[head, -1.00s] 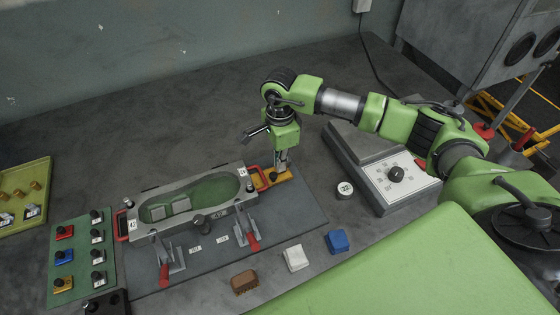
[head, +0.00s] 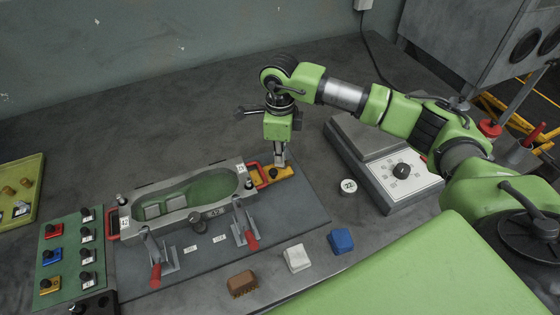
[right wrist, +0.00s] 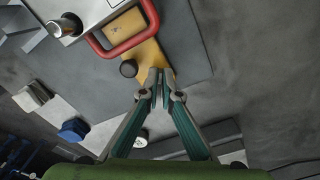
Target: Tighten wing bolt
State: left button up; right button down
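My right gripper (head: 280,160) points down at the yellow plate (head: 285,173) by the right end of the sole mould (head: 158,212). In the right wrist view its fingertips (right wrist: 160,76) are close together over the plate's edge, with a narrow gap. I cannot make out the wing bolt; the fingertips cover that spot, and I cannot tell whether they grip it. A black round knob (right wrist: 128,68) on the plate is beside the fingertips, apart from them. The mould has a green cavity and red end handles (head: 259,176). My left gripper is not in view.
Red-handled toggle clamps (head: 252,240) stand at the mould's front. Brown (head: 242,283), white (head: 296,258) and blue (head: 341,240) blocks lie in front. A dial box (head: 400,190) and a round "22" piece (head: 348,187) are at right. A green knob board (head: 70,262) is at left.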

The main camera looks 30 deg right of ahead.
jog(key=m+b, duration=0.1)
jog(key=m, duration=0.1)
jog(key=m+b, duration=0.1)
jog(key=m, duration=0.1)
jog(key=shift+w+d+m, duration=0.2)
jog(key=shift+m, duration=0.1)
jog(key=m+b, duration=0.1)
jog(key=m, duration=0.2)
jog(key=shift+w+d+m, duration=0.1)
jog(key=shift+d+m, duration=0.05)
jog(key=shift+m, duration=0.25)
jog(key=m+b, duration=0.1)
jog(key=m, duration=0.2)
jog(key=shift+d, duration=0.15)
jog(key=shift+d+m+b, duration=0.1)
jog(key=shift+m+b, duration=0.25)
jog(key=shift+m, duration=1.45)
jog(key=shift+r, duration=0.1)
jog(key=c, duration=2.3)
grip_release()
